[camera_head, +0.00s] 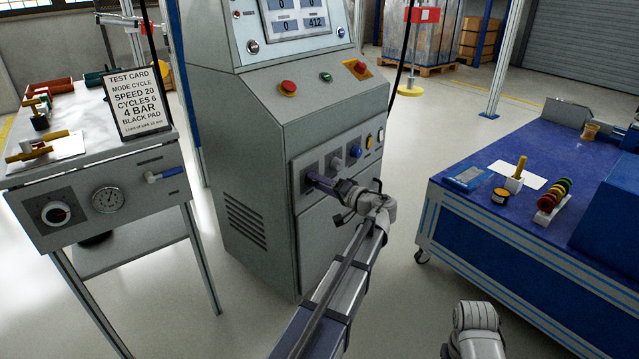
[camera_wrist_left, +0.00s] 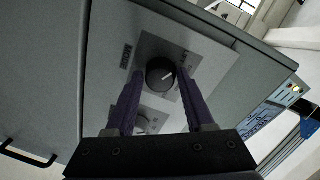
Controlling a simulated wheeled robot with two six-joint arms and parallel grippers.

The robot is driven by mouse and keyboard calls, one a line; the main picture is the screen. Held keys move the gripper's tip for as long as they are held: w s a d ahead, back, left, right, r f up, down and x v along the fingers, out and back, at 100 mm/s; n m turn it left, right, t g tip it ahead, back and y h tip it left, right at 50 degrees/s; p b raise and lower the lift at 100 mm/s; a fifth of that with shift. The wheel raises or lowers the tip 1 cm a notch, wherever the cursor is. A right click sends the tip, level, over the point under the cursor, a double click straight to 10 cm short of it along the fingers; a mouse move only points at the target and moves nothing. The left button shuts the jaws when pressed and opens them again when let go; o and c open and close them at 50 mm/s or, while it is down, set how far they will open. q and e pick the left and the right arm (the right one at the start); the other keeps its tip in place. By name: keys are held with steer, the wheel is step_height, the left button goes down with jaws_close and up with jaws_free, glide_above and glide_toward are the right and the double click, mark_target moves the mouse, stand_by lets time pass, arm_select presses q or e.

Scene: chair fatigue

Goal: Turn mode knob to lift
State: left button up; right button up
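The mode knob (camera_wrist_left: 160,74) is a round black knob with a white pointer line, on a grey plate beside the word MODE in the left wrist view. In the head view the left gripper (camera_head: 312,179) reaches the grey cabinet's control panel (camera_head: 308,217) and hides the knob. My right gripper is out of view.
A second knob (camera_wrist_left: 141,124) lies between the fingers' lower parts. Red buttons (camera_head: 288,87) sit on the sloped console above. A side table (camera_head: 95,175) with a test card (camera_head: 137,100) stands left. A blue workbench (camera_head: 480,217) with small parts stands right.

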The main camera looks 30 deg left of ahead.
arm_select(q)
steer(key=o, duration=0.3)
steer(key=shift+o, duration=0.2)
steer(key=v, duration=0.7)
steer(key=shift+d+p, duration=0.3)
steer(key=shift+d, duration=0.1)
steer(key=s+d+f+m+g+h+p, duration=0.15)
steer(key=s+d+f+h, duration=0.3)
steer(key=s+d, duration=0.5)
steer(key=s+d+f+m+g+h+p, duration=0.1)
steer(key=s+d+f+m+h+p, duration=0.25)
steer(key=s+d+h, duration=0.4)
steer(key=s+d+f+m+g+h+p, duration=0.25)
steer(key=s+d+f, duration=0.25)
steer(key=s+d, duration=0.55)
step_height(320, 180, up, 38)
steer(key=w+d+t+p, duration=0.1)
steer(key=w+p, duration=0.1)
steer(key=p, duration=3.5)
steer(key=shift+d+n+h, duration=0.3)
steer(key=shift+n+h, duration=0.15)
